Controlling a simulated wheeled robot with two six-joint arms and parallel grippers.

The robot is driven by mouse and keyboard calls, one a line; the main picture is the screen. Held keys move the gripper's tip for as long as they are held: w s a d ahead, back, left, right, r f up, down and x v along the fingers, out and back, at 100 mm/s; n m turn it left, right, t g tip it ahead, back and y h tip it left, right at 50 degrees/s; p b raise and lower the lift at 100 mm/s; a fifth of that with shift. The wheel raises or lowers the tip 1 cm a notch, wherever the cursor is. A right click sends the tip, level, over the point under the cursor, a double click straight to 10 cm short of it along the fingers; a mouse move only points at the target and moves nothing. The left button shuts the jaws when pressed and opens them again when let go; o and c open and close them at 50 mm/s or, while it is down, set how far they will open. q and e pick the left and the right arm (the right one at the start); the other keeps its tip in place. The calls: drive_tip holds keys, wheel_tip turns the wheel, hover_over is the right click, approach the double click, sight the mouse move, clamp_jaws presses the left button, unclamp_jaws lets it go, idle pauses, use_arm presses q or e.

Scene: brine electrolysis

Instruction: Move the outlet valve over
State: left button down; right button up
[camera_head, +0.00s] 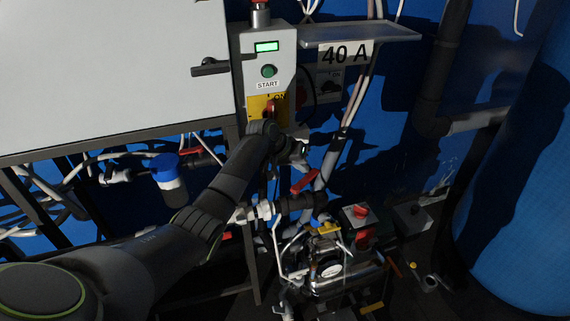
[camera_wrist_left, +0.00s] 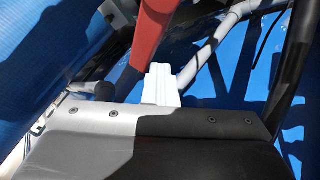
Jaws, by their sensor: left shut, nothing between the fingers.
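A red lever handle (camera_head: 304,182), likely the outlet valve's, sits above a dark pipe fitting (camera_head: 292,204) in the head view. It slants up to the right. My left gripper (camera_head: 300,160) is just above the lever, at the end of my dark arm. In the left wrist view, a large red lever (camera_wrist_left: 150,35) slants across the top, close to my pale fingertips (camera_wrist_left: 161,85). The fingers are shut with nothing between them. I cannot tell whether they touch the lever. My right gripper is not in view.
A control box (camera_head: 268,60) with a START button stands behind my arm. A box with a red knob (camera_head: 358,213) and pump-like equipment (camera_head: 335,270) lie below. A blue tank (camera_head: 520,210) stands at right.

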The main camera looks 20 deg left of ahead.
sight(313, 175)
use_arm(q)
drive_tip(key=shift+d+r+m+g+h+p, duration=0.15)
drive_tip(key=shift+d+m+g+h+p, duration=0.15)
drive_tip(key=shift+d+m+p, duration=0.55)
drive_tip(key=shift+s+d+p, duration=0.15)
drive_tip(key=shift+d+p, duration=0.25)
drive_tip(key=shift+d, duration=0.65)
